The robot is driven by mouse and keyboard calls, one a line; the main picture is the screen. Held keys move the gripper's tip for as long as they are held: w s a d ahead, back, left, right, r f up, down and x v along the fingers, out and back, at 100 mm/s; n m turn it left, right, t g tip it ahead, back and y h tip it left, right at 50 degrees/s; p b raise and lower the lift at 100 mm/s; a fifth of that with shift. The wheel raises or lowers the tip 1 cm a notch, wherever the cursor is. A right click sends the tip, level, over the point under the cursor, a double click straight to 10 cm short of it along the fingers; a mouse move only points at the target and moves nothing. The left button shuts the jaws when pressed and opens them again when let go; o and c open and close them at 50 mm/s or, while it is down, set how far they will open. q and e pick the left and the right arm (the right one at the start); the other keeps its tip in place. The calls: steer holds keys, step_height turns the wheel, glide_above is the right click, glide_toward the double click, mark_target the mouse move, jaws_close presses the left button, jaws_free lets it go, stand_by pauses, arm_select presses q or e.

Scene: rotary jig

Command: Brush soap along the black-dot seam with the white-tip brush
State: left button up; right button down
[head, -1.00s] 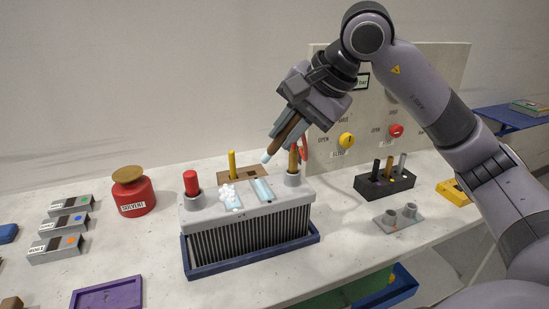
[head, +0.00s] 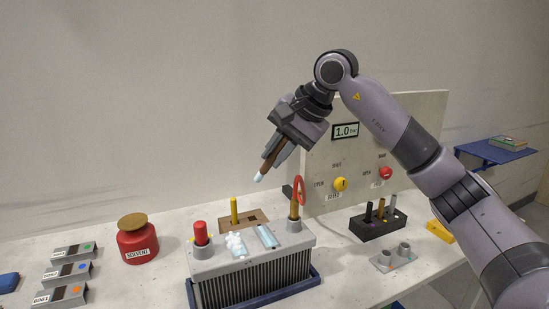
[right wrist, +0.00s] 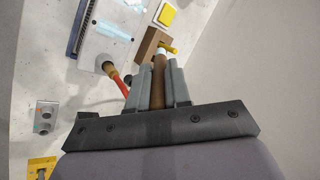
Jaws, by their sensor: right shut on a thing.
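My right gripper (head: 274,152) is shut on the brush (head: 266,168), which has a brown handle and a white tip. The tip points down and hangs in the air above the grey ribbed unit (head: 212,264), apart from it. In the right wrist view the brush (right wrist: 158,84) sits between the two fingers. On the unit's top are two pale blue strips. The left strip (head: 239,253) has white foam on it; the right strip (head: 267,236) shows no foam. My left gripper is not in view.
The gauge panel (head: 400,125) and a black holder (head: 372,226) stand right. A red solvent pot (head: 138,246) stands left.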

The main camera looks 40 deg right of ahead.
step_height(320, 180, down, 5)
steer(key=b, duration=0.5)
steer(key=shift+d, duration=0.15)
